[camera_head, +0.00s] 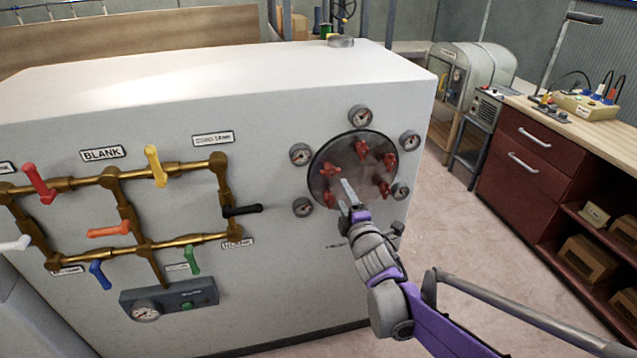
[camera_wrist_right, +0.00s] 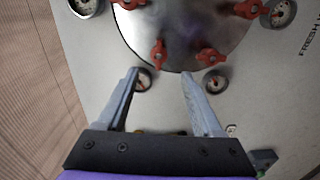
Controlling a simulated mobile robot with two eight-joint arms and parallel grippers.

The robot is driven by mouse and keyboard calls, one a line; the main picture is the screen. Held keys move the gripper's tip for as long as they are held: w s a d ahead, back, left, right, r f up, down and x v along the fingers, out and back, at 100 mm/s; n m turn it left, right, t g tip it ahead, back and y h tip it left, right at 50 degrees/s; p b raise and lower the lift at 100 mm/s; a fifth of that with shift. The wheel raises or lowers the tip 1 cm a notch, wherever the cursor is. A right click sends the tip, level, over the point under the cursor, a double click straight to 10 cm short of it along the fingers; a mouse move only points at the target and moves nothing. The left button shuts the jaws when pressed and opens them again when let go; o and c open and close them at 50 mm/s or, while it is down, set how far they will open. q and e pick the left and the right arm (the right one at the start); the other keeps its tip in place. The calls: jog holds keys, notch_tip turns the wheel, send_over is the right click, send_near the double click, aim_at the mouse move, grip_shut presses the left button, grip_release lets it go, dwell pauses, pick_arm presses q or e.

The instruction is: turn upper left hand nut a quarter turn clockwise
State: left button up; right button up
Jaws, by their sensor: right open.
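A round grey hatch plate (camera_head: 345,160) on the white panel carries several red wing nuts. The upper left nut (camera_head: 329,169) shows near the plate's left rim. In the right wrist view this nut (camera_wrist_right: 158,54) appears just beyond the gap between the fingertips, with no visible contact. My right gripper (camera_head: 346,190) is open and empty in front of the plate; its two spread fingers also show in the right wrist view (camera_wrist_right: 158,75). A lower left nut (camera_wrist_right: 210,60) sits beyond the other fingertip. My left gripper is out of view.
Small gauges surround the plate, including an upper left one (camera_head: 301,154) and a top one (camera_head: 360,116). Brass pipes (camera_head: 180,168) with coloured valve handles fill the panel's left side. A red cabinet (camera_head: 530,160) stands at right, beyond open floor.

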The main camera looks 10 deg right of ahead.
aim_at(330, 174)
jog(key=shift+n, duration=0.4)
jog(key=w, duration=0.3)
jog(key=w+p, duration=0.1)
jog(key=w, duration=0.3)
jog(key=w+a, duration=0.1)
jog(key=w, duration=0.3)
jog(key=shift+w, duration=0.15)
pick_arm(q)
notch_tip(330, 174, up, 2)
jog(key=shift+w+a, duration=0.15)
pick_arm(e)
grip_shut()
